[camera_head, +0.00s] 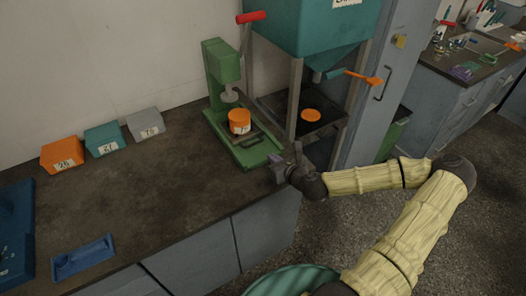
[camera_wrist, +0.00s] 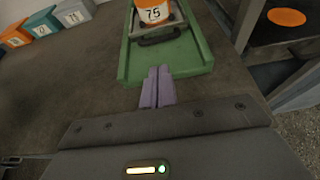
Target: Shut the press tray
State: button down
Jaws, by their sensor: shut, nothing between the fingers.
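The green press (camera_head: 222,75) stands on the counter against the wall. Its tray (camera_head: 251,143) has a dark handle at the front and lies within the long green base, which has raised sides. The tray and handle (camera_wrist: 160,38) also show in the wrist view. An orange pot (camera_head: 239,121) labelled 75 sits on the tray below the plunger. My gripper (camera_head: 275,160) is at the front end of the green base, its purple fingers (camera_wrist: 158,72) shut and empty. In the wrist view the fingertips overlap the base's front lip, short of the handle; I cannot tell whether they touch.
A teal hopper (camera_head: 312,25) on grey posts stands right of the press, with an orange disc (camera_head: 311,115) below it. Orange, teal and grey numbered boxes (camera_head: 103,138) line the wall at left. A blue tray (camera_head: 82,257) lies front left. The middle counter is clear.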

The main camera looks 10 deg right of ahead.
aim_at(260, 154)
jog(key=x, duration=0.8)
jog(key=shift+w+f+p, duration=0.1)
jog(key=shift+w+p, duration=0.1)
jog(key=shift+p, duration=0.15)
jog(key=shift+x, duration=0.75)
jog(key=shift+a, duration=0.1)
